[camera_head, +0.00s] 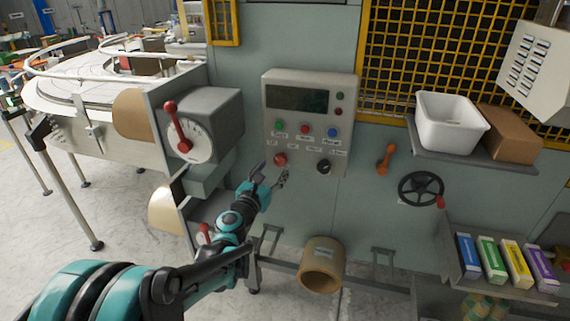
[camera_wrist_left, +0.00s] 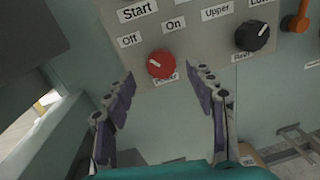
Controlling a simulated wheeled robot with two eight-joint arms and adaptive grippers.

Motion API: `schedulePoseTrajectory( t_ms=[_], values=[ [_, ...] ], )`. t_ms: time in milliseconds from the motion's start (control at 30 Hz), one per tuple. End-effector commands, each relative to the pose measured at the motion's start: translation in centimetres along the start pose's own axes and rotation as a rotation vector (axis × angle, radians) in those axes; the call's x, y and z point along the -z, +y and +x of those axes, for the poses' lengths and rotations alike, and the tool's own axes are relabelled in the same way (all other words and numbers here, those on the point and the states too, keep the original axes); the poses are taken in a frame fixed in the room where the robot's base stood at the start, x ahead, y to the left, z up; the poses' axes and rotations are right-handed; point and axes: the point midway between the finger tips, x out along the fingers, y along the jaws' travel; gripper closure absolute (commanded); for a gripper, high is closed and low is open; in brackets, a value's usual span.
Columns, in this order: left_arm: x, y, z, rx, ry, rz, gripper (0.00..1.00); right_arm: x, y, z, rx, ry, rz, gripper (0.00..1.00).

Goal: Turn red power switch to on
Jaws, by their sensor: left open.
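The red power switch (camera_head: 280,159) is a round knob at the lower left of the grey control panel (camera_head: 345,85). In the left wrist view the red power switch (camera_wrist_left: 161,64) has a white pointer line aimed up and left, toward the "Off" label (camera_wrist_left: 130,40). The "On" label (camera_wrist_left: 174,24) is above and right of the knob. My left gripper (camera_head: 271,176) is open and empty just below the knob. In the wrist view its fingers (camera_wrist_left: 168,88) stand either side of the space below the knob, apart from it. My right gripper is not seen.
A black selector knob (camera_head: 324,166) sits right of the red one, with coloured buttons (camera_head: 305,129) above. A grey box with a red lever (camera_head: 178,127) juts out at left. An orange handle (camera_head: 385,160) and black handwheel (camera_head: 421,188) are on the wall at right.

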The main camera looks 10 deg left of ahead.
Motion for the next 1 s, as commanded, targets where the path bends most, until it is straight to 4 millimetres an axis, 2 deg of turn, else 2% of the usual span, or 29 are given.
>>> schedulePoseTrajectory(
  t_ms=[100,300,633,800,833,1000],
  values=[
    [0.2,-0.1,2.1,0.003,0.000,0.002,0.44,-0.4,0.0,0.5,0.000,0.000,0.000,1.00],
    [0.1,-0.1,4.3,0.002,0.000,0.003,0.44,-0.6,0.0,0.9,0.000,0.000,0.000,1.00],
    [0.0,-0.1,4.7,0.002,0.000,0.004,0.44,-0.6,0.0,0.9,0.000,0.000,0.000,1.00],
    [0.0,-0.1,4.7,0.003,0.000,0.005,0.89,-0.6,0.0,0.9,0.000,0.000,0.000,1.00],
    [0.0,-0.1,4.7,0.003,0.000,0.005,0.94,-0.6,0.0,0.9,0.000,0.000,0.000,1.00],
    [0.0,-0.1,4.7,0.003,0.000,0.007,0.94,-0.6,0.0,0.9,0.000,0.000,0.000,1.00]
  ],
)
